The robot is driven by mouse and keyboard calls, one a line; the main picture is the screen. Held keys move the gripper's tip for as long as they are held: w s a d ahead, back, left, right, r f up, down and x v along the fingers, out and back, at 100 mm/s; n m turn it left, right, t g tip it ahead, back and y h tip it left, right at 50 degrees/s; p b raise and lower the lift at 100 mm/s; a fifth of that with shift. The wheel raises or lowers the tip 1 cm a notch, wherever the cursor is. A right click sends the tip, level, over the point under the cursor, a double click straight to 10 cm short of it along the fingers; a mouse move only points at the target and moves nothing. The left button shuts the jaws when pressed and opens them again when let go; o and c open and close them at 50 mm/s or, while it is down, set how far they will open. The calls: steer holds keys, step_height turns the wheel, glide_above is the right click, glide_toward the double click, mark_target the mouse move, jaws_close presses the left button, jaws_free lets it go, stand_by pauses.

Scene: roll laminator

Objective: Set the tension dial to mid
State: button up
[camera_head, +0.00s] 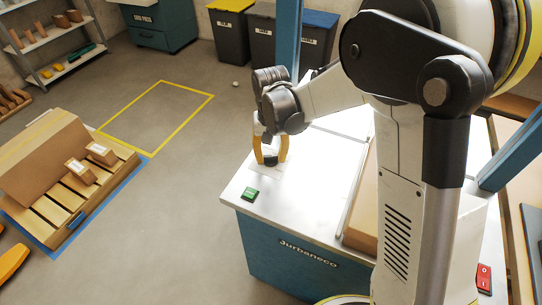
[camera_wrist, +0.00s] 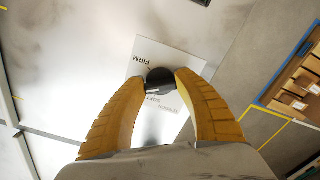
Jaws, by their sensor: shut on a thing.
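The tension dial (camera_wrist: 160,80) is a small black round knob on a pale label plate (camera_wrist: 150,50) marked FIRM, with more lettering partly covered, in the wrist view. In the head view the dial (camera_head: 270,160) sits on the white top of the blue laminator (camera_head: 262,222), near its left edge. My gripper (camera_head: 270,158) points down at it, with its two yellow fingers on either side. In the wrist view my gripper (camera_wrist: 160,84) is shut on the dial, a fingertip touching each side. A small pale mark shows on the knob's near side; its exact setting is hard to read.
A green button (camera_head: 250,193) sits on the top nearer the front, and a red switch (camera_head: 484,277) is at the right. A blue post (camera_head: 287,40) rises behind my arm. A pallet with boxes (camera_head: 70,185) stands on the floor at left.

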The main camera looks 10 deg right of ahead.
mark_target(271, 157)
stand_by(0.4)
steer(key=o, duration=1.2)
step_height(271, 157, up, 12)
